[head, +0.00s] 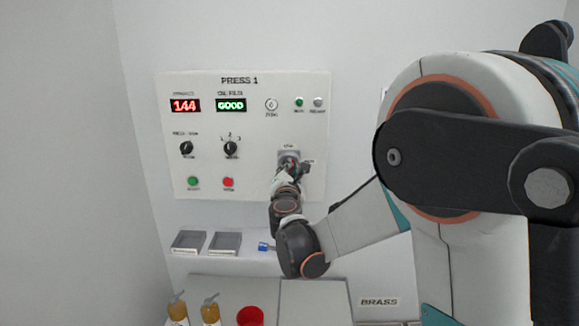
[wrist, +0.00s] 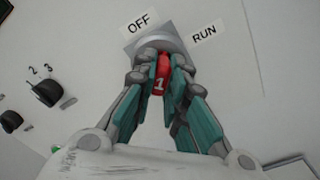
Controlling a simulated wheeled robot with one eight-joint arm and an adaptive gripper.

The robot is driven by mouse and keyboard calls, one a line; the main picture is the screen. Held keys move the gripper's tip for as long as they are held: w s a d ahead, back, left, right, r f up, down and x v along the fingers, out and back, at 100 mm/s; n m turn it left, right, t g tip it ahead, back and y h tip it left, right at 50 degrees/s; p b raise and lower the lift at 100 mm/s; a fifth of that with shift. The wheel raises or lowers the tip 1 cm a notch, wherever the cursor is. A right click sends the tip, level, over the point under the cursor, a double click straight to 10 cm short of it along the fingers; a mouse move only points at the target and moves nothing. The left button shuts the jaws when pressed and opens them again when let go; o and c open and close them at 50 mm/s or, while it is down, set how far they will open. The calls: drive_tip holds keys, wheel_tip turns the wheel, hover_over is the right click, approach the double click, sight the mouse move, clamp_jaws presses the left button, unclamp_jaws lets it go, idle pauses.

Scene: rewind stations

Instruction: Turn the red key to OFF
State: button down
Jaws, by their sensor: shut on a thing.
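The red key (wrist: 162,75), marked 1, sits in a round lock on a grey plate (wrist: 131,51) in the wrist view. The label OFF (wrist: 139,21) is above the lock, and the label RUN (wrist: 204,33) is to its upper right. The key's visible part points down in the wrist picture. My gripper (wrist: 164,80) is shut on the key, with a teal finger pad on each side of it. In the head view my gripper (head: 289,166) is at the right part of the PRESS 1 panel (head: 260,120), and hides most of the lock and the key.
The panel carries a red display (head: 185,106), a green display reading GOOD (head: 231,105), black knobs (head: 186,148) and buttons. Two grey trays (head: 225,243) and a blue object (head: 263,246) lie on the shelf below. Yellow-orange bottles (head: 210,313) and a red container (head: 250,316) stand lower down.

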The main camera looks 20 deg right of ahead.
drive_tip(key=n, duration=0.4)
drive_tip(key=shift+d, duration=0.1)
drive_tip(key=n+b, duration=0.1)
drive_tip(key=n, duration=0.5)
drive_tip(key=c, duration=1.5)
unclamp_jaws()
drive_tip(key=shift+d, duration=0.1)
drive_tip(key=shift+c, duration=0.2)
drive_tip(key=shift+s, duration=0.15)
